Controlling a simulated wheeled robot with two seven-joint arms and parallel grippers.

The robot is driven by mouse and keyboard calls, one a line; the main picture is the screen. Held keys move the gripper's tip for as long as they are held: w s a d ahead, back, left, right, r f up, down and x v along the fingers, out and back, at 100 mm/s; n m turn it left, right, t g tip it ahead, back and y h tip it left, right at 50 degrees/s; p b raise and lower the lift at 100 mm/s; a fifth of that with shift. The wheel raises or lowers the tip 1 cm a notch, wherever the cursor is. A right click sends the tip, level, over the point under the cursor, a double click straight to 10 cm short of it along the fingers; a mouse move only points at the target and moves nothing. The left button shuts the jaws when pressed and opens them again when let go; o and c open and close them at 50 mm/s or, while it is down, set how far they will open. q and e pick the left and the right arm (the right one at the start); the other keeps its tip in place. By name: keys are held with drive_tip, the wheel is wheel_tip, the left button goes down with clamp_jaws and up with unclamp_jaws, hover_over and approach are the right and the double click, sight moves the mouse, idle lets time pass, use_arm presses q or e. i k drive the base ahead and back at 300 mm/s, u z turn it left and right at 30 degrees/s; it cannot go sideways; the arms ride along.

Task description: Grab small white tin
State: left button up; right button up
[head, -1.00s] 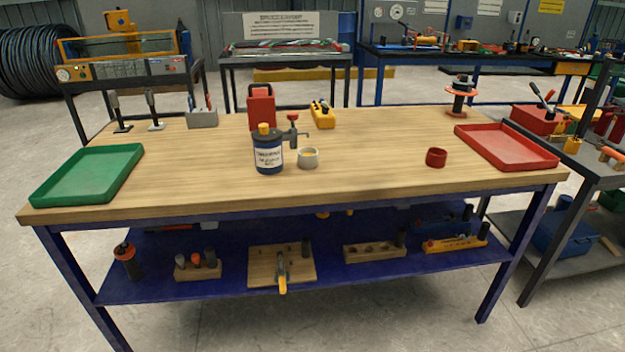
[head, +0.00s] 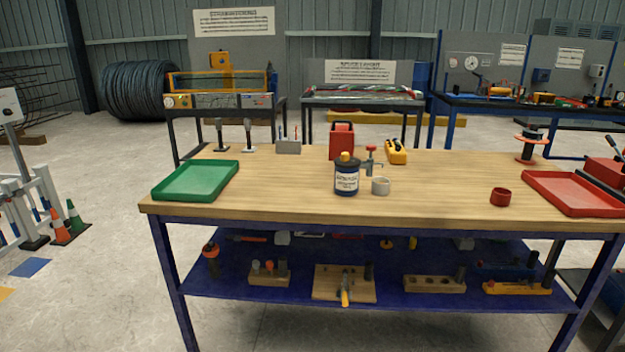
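The small white tin (head: 380,186) stands upright on the wooden workbench (head: 270,205), right of the middle. It is just right of a dark blue bottle (head: 346,179) with a white label and yellow cap. A small clamp-like tool with a red top (head: 371,160) stands close behind the tin. A small red tin (head: 501,197) stands farther right on the bench. Neither of my grippers shows in the head view.
A green tray (head: 196,181) lies at the bench's left and a red tray (head: 575,192) at its right. A red can (head: 342,141) and a yellow tool (head: 396,152) stand behind. The lower shelf (head: 393,300) holds tools. Traffic cones (head: 68,224) stand on the floor at left.

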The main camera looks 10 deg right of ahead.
sight(380, 185)
drive_tip(key=u, duration=0.45)
drive_tip(key=i, duration=1)
drive_tip(key=u, duration=0.05)
